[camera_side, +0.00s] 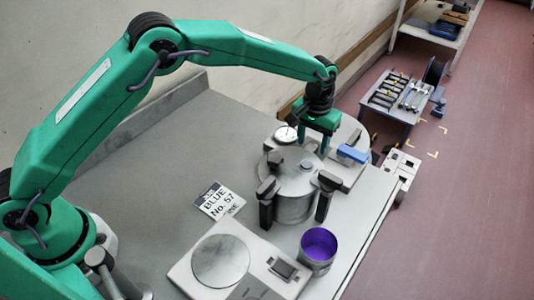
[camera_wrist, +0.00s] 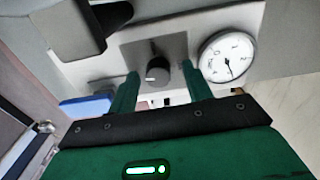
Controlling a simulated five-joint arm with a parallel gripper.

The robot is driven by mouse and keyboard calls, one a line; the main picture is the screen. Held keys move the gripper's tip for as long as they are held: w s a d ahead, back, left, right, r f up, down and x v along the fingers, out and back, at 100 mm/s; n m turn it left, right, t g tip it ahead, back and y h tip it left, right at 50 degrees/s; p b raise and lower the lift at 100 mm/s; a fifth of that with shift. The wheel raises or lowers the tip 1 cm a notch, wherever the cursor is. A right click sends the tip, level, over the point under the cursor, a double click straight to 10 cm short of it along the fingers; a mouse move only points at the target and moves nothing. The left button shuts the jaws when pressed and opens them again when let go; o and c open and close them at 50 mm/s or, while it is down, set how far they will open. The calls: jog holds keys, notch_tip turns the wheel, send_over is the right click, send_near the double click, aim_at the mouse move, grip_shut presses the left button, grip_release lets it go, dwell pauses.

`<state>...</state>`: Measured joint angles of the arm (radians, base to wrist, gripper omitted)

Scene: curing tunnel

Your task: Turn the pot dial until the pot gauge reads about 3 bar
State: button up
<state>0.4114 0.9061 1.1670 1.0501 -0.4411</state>
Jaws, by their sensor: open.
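The pot dial (camera_wrist: 157,72) is a dark round knob with a pale pointer mark, set on a grey metal plate in the wrist view. My gripper (camera_wrist: 164,76) is open, with one green fingertip on each side of the dial and a visible gap to it on both sides. The pot gauge (camera_wrist: 228,56) is a white round face to the right of the dial; its dark needle points downward in the picture, and its numerals are too small to read surely. In the side view the gauge (camera_side: 286,134) lies just left of my gripper (camera_side: 313,146), which hides the dial.
The clamped metal pot (camera_side: 293,205) stands in front of the panel. A blue block (camera_side: 352,154) sits right of my gripper. A purple-filled tin (camera_side: 319,245), a scale (camera_side: 221,260) and a label card (camera_side: 218,200) lie nearer. The bench's left side is clear.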

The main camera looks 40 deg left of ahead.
jog(key=shift+r, duration=0.1)
jog(key=shift+r, duration=3.8)
jog(key=shift+s+a+r, duration=0.15)
jog(key=shift+a+r, duration=0.2)
jog(key=shift+r, duration=0.1)
jog(key=s+a+r+t, duration=0.3)
jog(key=s+a+r, duration=1)
jog(key=a+r, duration=0.2)
jog(key=s+a+f+t, duration=0.1)
jog(key=s+a, duration=0.3)
jog(key=s, duration=0.5)
jog(key=s+a+f+t, duration=0.1)
jog(key=s+a, duration=0.3)
jog(key=s, duration=0.6)
jog(key=shift+s+a+f, duration=0.15)
jog(key=shift+s+f, duration=0.05)
jog(key=shift+f, duration=0.1)
